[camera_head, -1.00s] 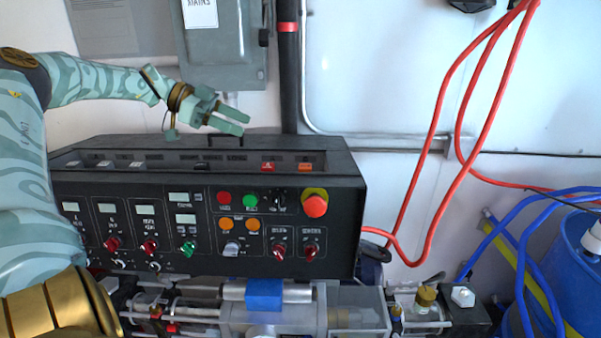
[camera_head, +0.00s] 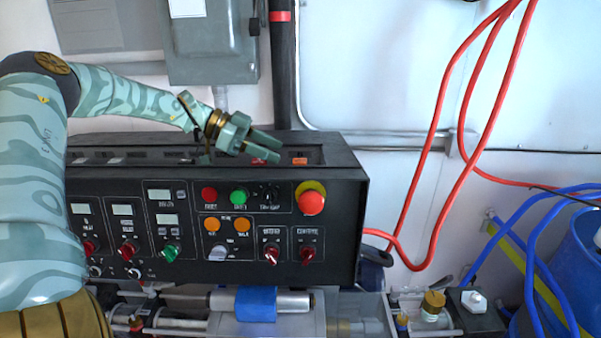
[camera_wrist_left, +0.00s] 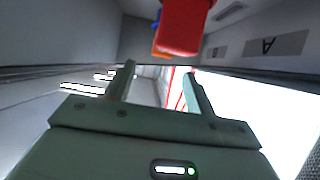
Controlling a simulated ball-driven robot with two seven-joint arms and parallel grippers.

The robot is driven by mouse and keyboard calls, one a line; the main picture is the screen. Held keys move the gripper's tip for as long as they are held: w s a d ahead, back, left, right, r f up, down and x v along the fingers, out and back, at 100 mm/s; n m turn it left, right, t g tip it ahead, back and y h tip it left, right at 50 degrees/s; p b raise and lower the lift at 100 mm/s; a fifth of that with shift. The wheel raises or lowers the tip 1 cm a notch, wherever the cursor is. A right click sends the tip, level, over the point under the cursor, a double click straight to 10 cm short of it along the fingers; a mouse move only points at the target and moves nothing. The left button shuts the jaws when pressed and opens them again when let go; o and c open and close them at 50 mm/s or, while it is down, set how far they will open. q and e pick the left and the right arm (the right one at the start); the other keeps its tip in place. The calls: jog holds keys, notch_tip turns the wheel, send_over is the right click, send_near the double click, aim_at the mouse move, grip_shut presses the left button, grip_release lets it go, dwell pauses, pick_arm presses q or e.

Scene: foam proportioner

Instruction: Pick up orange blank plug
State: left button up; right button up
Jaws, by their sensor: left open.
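The orange blank plug (camera_head: 299,161) sits in the recessed top of the black control console, near the right end of the row. In the left wrist view an orange edge (camera_wrist_left: 155,38) shows partly behind a large red block (camera_wrist_left: 182,28). My left gripper (camera_head: 279,149) is open and empty, above the console top just left of the orange plug. It looks apart from the plug. Its two fingers also show in the left wrist view (camera_wrist_left: 160,72), with nothing between them. My right gripper is not in view.
A red piece (camera_head: 262,161) is mostly hidden by my left fingers. The black console (camera_head: 335,215) has a red emergency button (camera_head: 311,201) on its front. A dark vertical pipe (camera_head: 284,80) stands behind it. Red hoses (camera_head: 437,125) hang to the right.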

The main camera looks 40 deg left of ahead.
aim_at(294, 160)
pick_arm(q)
jog(key=x, duration=0.6)
jog(key=shift+w+f, duration=0.2)
jog(key=shift+f, duration=0.2)
jog(key=shift+s+r, duration=0.1)
jog(key=c, duration=1.1)
